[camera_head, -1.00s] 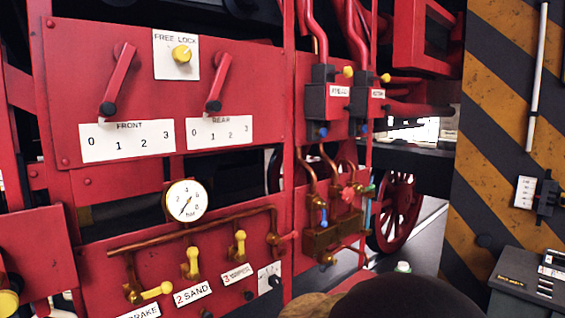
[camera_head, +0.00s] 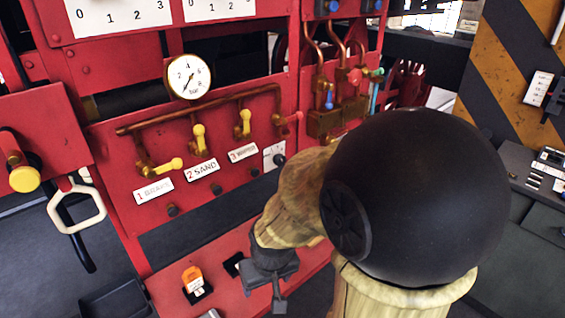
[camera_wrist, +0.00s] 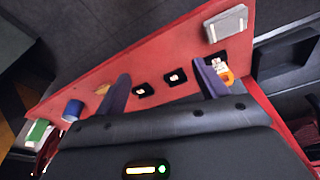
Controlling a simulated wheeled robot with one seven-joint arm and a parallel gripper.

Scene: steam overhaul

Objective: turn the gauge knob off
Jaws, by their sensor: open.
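The round white pressure gauge (camera_head: 188,77) is on the red panel, above a copper pipe (camera_head: 200,113), its dial marked "bar". A small black knob (camera_head: 279,160) sits on a white plate (camera_head: 269,152) right of the label "3"; a red knob (camera_head: 296,117) is at the pipe's right end. I cannot read which one is marked for the gauge. My gripper (camera_head: 279,300) is low in front of the panel, pointing down over the red bench, apart from the knobs. In the wrist view my gripper (camera_wrist: 163,72) is open and empty; no panel knob shows between its fingers.
Yellow levers (camera_head: 243,125) stand above labels 1 to 3. The red bench (camera_head: 225,290) holds an orange item (camera_head: 193,280) and small black holders. A white-handled loop (camera_head: 76,207) hangs at left. A striped wall (camera_head: 510,70) stands right.

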